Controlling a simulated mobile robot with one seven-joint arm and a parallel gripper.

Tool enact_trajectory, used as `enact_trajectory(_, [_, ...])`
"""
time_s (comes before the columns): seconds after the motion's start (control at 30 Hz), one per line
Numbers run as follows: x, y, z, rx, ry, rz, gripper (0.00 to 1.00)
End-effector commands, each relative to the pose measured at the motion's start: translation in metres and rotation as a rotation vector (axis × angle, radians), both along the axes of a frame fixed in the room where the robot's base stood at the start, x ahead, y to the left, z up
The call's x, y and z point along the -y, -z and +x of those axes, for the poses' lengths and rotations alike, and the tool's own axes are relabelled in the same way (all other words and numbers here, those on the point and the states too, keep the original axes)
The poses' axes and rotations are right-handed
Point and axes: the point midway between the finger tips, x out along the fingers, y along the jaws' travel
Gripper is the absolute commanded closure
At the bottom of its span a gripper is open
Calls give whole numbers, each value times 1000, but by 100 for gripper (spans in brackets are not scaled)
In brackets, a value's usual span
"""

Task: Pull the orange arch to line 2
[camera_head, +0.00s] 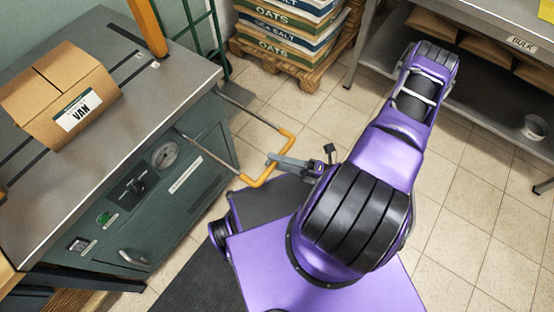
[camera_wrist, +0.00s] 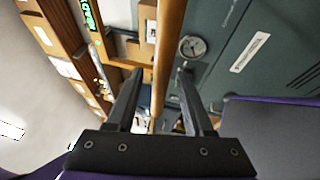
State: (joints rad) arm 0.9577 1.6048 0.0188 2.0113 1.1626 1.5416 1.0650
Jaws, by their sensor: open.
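The orange arch (camera_head: 272,163) is a U-shaped bar on two grey rods that stick out from the front of the green-grey cabinet (camera_head: 190,190). My gripper (camera_head: 271,159) is at the arch's crossbar. In the wrist view the orange bar (camera_wrist: 168,50) runs lengthwise between the two dark fingers of my open gripper (camera_wrist: 157,73), with a gap on each side. I cannot tell how deep the bar sits between the fingers, or whether either touches it. No line marked 2 can be read in either view.
A cardboard box (camera_head: 62,92) labelled VAN sits on the cabinet's metal top (camera_head: 150,112), near an orange post (camera_head: 148,27). A pallet (camera_head: 290,62) of sacks stands behind. A metal shelf (camera_head: 480,92) is at the right. Tiled floor is clear between them.

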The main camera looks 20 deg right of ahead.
Motion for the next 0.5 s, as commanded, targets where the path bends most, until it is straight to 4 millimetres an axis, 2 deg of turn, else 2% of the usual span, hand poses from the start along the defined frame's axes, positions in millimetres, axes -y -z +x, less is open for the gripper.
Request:
enact_trajectory(0.13, [3, 1, -2, 0, 1, 0, 48])
enact_trajectory(0.27, [16, 5, -10, 0, 2, -2, 48])
enact_trajectory(0.5, [63, 15, -40, 0, 5, -3, 48])
